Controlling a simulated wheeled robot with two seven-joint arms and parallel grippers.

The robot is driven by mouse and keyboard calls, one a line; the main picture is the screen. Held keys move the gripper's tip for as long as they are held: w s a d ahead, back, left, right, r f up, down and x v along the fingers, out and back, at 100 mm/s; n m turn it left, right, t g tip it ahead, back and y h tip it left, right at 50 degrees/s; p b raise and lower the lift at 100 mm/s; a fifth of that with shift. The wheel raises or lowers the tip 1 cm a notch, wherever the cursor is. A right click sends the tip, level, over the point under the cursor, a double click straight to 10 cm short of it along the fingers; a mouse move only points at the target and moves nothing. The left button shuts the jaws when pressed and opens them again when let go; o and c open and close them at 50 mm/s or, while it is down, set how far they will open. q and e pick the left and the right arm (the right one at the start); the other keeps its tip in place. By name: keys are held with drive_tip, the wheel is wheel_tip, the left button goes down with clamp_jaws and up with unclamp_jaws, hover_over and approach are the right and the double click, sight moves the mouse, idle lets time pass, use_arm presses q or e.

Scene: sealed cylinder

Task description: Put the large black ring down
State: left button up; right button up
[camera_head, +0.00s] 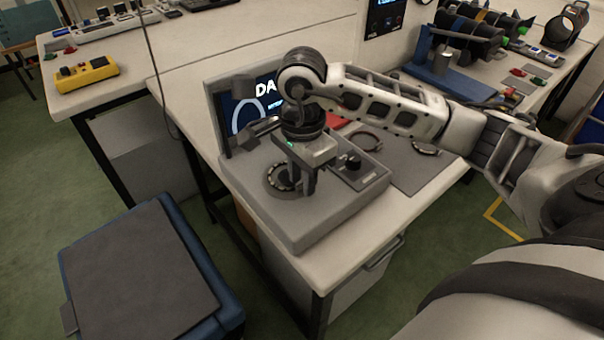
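A dark ring (271,184) with light marks around it lies at the round recess in the top of a grey device (310,222). I cannot tell whether it is seated flat or is the large black ring. My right gripper (297,187) comes down from above, its fingers pointing down at the recess and partly hiding the ring. Whether the fingers are apart or closed on the ring is unclear. Two more thin dark rings lie right of the device, one near its back edge (366,141) and one on a grey mat (425,149). My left gripper is not in view.
A screen (247,112) stands behind the device, close to my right wrist. A black knob (353,163) sits on the device's right side. A blue stool with a dark top (140,275) stands front left. A yellow box (86,74) is on the far left table.

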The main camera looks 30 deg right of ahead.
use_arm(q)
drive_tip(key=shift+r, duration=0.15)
use_arm(e)
drive_tip(key=shift+r, duration=0.1)
drive_tip(key=shift+r+p, duration=0.35)
drive_tip(key=shift+p, duration=0.15)
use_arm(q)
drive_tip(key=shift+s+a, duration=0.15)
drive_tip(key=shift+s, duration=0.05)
use_arm(e)
wheel_tip(320, 180, up, 12)
drive_tip(key=shift+f, duration=0.1)
